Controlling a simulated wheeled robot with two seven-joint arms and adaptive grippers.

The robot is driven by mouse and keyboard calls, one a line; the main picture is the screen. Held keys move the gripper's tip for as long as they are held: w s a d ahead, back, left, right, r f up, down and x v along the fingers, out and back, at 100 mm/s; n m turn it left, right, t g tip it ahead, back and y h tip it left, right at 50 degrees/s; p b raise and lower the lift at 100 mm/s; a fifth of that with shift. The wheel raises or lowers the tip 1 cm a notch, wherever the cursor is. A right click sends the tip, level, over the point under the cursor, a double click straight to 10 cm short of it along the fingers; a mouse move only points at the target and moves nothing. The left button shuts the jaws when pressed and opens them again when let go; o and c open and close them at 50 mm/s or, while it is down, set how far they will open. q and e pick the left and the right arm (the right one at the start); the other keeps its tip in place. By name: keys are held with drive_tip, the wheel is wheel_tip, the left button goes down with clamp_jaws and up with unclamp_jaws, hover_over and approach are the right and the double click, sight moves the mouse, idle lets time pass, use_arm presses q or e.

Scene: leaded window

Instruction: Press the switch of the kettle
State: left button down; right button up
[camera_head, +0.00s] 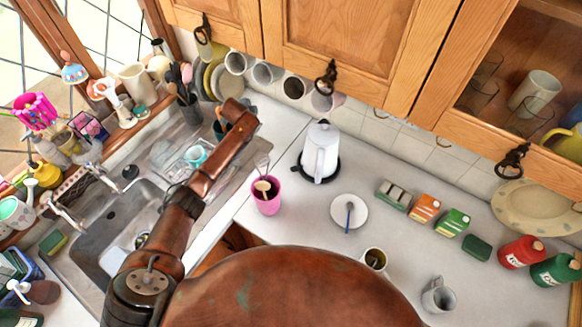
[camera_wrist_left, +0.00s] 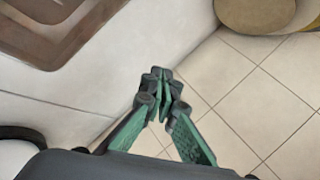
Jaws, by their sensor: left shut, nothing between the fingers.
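The white kettle (camera_head: 320,152) stands upright on its black base (camera_head: 326,174) on the counter, near the wall tiles. Its handle is on the side toward the camera; I cannot make out the switch at this size. My left arm rises from the lower left of the head view, over the sink side, and bends left of the kettle. My left gripper is not visible in the head view. In the left wrist view my left gripper (camera_wrist_left: 163,88) has its green-padded fingers together at the tips, empty, in front of pale tiles. The kettle does not show there. My right gripper is in neither view.
A pink cup with utensils (camera_head: 265,195) stands left of the kettle and a saucer (camera_head: 349,213) lies in front. Boxes (camera_head: 425,206) are to the right. Wooden cabinets (camera_head: 330,40) hang above. The sink (camera_head: 110,230) is at left. Pale tiles (camera_wrist_left: 270,85) fill the wrist view's right.

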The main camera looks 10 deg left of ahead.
use_arm(q)
drive_tip(key=s+d+r+g+h+p, duration=0.1)
drive_tip(key=s+d+r, duration=0.1)
drive_tip(key=d, duration=0.5)
drive_tip(key=g+p, duration=0.5)
drive_tip(key=g, duration=0.2)
approach(292, 169)
drive_tip(key=shift+a+r+n, duration=0.1)
drive_tip(key=shift+r+n, duration=0.2)
drive_tip(key=f+b, duration=0.4)
drive_tip(key=b, duration=0.1)
drive_tip(key=f+b, duration=0.2)
drive_tip(key=f, duration=0.1)
drive_tip(key=shift+w+d, duration=0.15)
drive_tip(key=shift+d, duration=0.2)
